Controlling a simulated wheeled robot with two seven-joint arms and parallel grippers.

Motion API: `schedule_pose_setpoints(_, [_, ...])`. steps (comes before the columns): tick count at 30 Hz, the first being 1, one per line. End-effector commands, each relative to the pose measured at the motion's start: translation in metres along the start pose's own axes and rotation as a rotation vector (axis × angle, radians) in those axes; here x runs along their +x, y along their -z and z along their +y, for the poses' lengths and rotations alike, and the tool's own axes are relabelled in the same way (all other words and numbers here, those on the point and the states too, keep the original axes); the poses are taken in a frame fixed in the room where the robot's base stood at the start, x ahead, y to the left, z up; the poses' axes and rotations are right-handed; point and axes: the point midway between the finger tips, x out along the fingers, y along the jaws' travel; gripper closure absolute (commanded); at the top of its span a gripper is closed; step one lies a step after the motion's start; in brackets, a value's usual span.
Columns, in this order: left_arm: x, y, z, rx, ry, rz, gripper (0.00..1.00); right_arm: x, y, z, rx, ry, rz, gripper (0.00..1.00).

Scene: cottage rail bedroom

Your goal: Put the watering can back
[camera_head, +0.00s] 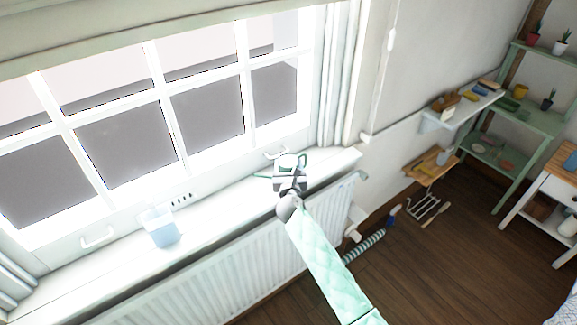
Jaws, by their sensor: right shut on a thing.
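My right gripper (290,184) is at the right part of the white windowsill (215,217), at the end of my pale green arm. It is shut on the watering can (289,161), a small whitish and green thing that shows just beyond the fingers. The gripper hides much of the can, and I cannot tell whether its base touches the sill. My left gripper does not show.
A pale blue translucent cup (161,227) stands on the sill at the left. A white radiator (235,262) is below the sill. The window (160,120) rises behind it. At the right are a wall shelf (462,108) and a green shelf unit (531,117) with small plants.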

Motion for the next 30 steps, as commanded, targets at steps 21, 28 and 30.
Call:
schedule_pose_setpoints(21, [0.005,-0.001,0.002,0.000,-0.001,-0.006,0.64,-0.022,0.003,0.000,0.000,0.000,0.000,0.17])
schedule_pose_setpoints(28, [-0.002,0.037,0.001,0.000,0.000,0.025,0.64,-0.067,0.003,0.000,0.000,-0.001,0.000,0.17])
schedule_pose_setpoints(30, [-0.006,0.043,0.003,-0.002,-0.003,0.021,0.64,-0.080,0.003,0.000,0.000,-0.001,-0.001,0.17])
